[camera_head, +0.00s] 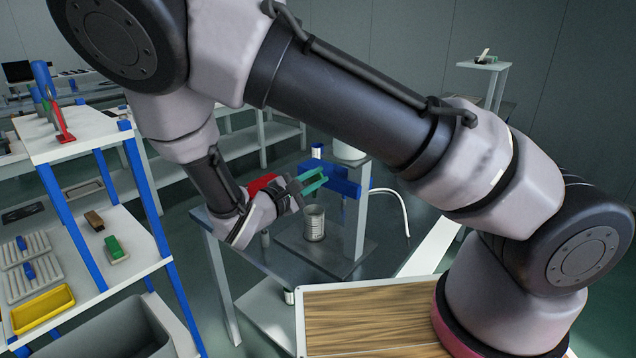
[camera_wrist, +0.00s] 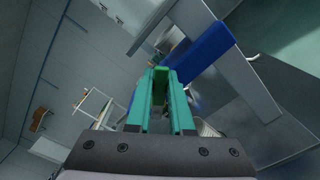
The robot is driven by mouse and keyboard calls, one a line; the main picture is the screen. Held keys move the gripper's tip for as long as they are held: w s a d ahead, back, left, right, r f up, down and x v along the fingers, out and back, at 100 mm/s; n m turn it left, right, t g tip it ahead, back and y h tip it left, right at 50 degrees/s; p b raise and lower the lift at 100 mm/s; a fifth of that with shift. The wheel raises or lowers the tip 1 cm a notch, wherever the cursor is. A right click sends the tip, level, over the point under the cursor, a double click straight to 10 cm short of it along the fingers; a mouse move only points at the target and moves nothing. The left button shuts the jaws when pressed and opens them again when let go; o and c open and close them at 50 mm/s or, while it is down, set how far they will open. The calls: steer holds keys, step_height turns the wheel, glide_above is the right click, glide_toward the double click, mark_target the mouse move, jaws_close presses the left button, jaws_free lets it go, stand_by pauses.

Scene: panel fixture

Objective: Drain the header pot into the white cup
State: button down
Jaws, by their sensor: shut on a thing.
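The header pot (camera_head: 347,150) is a pale cylinder high on the panel fixture, partly hidden by my arm. A blue valve body (camera_head: 342,182) sits below it and also shows in the wrist view (camera_wrist: 205,50). The cup (camera_head: 314,222), pale grey in this light, stands upright on a dark plate below the blue part. My gripper (camera_head: 312,183), with teal fingers, is at the left end of the blue part. In the wrist view its fingers (camera_wrist: 161,88) are shut on a narrow green handle, mostly hidden between them. I cannot see any flow or the cup's contents.
A red part (camera_head: 262,183) is just left of my gripper. A white tube (camera_head: 395,200) curves down at the fixture's right. A blue-posted shelf (camera_head: 80,140) stands left, and a wooden-topped surface (camera_head: 365,315) is in front.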

steer(key=n, duration=0.2)
steer(key=a+r+n, duration=0.1)
steer(key=w+n, duration=0.1)
steer(key=n, duration=0.1)
steer(key=shift+w+a+r+n, duration=0.1)
steer(key=shift+a+r+n, duration=0.1)
steer(key=shift+n, duration=0.1)
steer(key=shift+w+a+r+n, duration=0.1)
steer(key=shift+w+a+n, duration=0.1)
steer(key=shift+n, duration=0.65)
steer(key=shift+w+a+n, duration=0.2)
steer(key=shift+a+n, duration=0.05)
steer(key=shift+n, duration=0.55)
steer(key=shift+w+a+r+n, duration=0.1)
steer(key=shift+w+a+n, duration=0.1)
steer(key=shift+n, duration=0.65)
steer(key=c, duration=0.8)
jaws_free()
steer(key=v, duration=1)
steer(key=shift+s+a, duration=0.25)
